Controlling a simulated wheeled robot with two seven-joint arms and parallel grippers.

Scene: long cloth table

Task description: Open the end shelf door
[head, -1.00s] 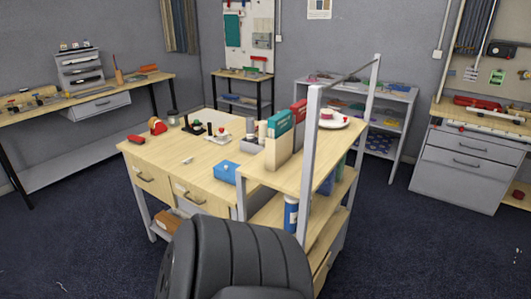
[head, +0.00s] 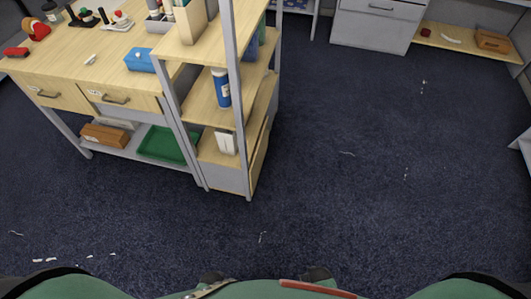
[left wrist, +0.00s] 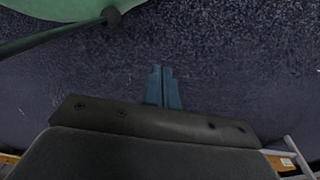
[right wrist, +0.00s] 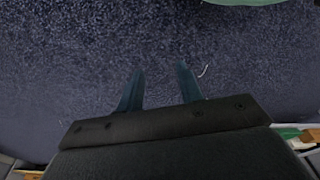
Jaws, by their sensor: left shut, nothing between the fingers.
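The end shelf (head: 188,127) is a grey-framed unit with wooden shelves at the right end of the desk, in the head view. A wooden panel, apparently its door (head: 262,152), is low on its right side, seen at a steep angle; it looks closed, and I cannot make out a handle. My left gripper (left wrist: 162,68) is shut and empty over the dark floor in the left wrist view. My right gripper (right wrist: 159,70) has its fingers apart and empty over the floor in the right wrist view. Neither gripper is near the door.
A blue-labelled canister (head: 221,88) and a white object (head: 226,142) stand on the shelves. The desk (head: 118,58) adjoins on the left, with a green tray (head: 165,146) below. A drawer cabinet (head: 372,28) stands behind.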

